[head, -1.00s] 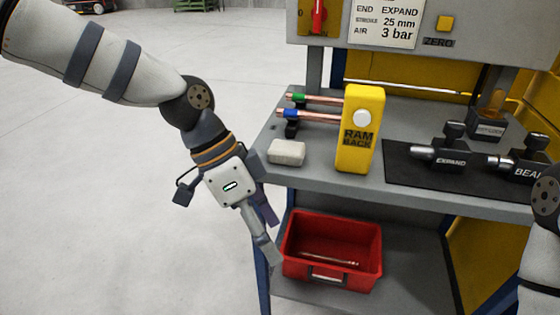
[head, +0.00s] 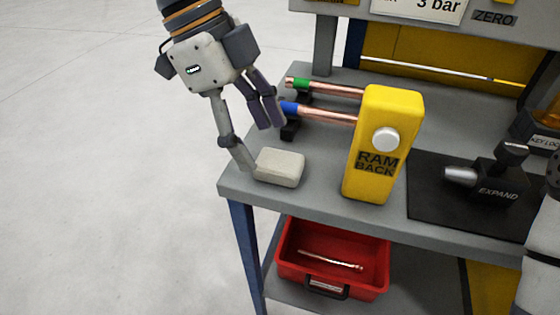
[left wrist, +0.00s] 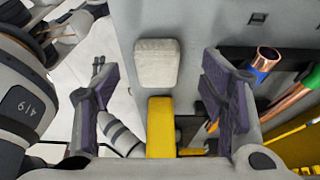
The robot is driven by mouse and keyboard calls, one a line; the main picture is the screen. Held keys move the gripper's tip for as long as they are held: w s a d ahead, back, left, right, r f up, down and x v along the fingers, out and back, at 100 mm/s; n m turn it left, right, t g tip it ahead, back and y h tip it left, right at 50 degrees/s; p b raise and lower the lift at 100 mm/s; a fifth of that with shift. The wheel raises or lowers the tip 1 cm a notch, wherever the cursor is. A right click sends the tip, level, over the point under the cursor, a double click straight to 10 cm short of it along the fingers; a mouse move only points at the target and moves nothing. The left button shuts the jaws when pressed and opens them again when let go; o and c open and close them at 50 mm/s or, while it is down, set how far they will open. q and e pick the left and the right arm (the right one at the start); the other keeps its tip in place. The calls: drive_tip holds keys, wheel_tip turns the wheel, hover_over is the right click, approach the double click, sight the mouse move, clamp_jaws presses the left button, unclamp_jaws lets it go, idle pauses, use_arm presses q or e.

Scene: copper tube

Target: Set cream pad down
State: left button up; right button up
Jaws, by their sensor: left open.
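The cream pad (head: 279,167) is a pale rounded block lying flat on the left front of the grey bench top (head: 330,212). My left gripper (head: 257,142) is open and empty beside and over the pad's left side, with its fingers pointing down. One finger is close to the pad's left end; I cannot tell if it touches. In the left wrist view the pad (left wrist: 157,62) lies ahead, between the lines of the two spread fingers (left wrist: 160,105). My right gripper is out of view; only part of that arm shows at the right edge.
The yellow RAM BACK block (head: 378,125) stands right of the pad. Two copper tubes with green (head: 302,84) and blue (head: 289,108) bands lie behind the pad. A black mat with the EXPAND tool (head: 490,180) is further right. A red bin (head: 290,262) sits on the lower shelf.

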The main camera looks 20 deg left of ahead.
sight(268, 157)
use_arm(q)
drive_tip(key=x, duration=0.3)
drive_tip(key=shift+s+d+f, duration=0.1)
drive_tip(key=shift+s+f, duration=0.1)
drive_tip(key=c, duration=1.2)
drive_tip(key=shift+r, duration=0.1)
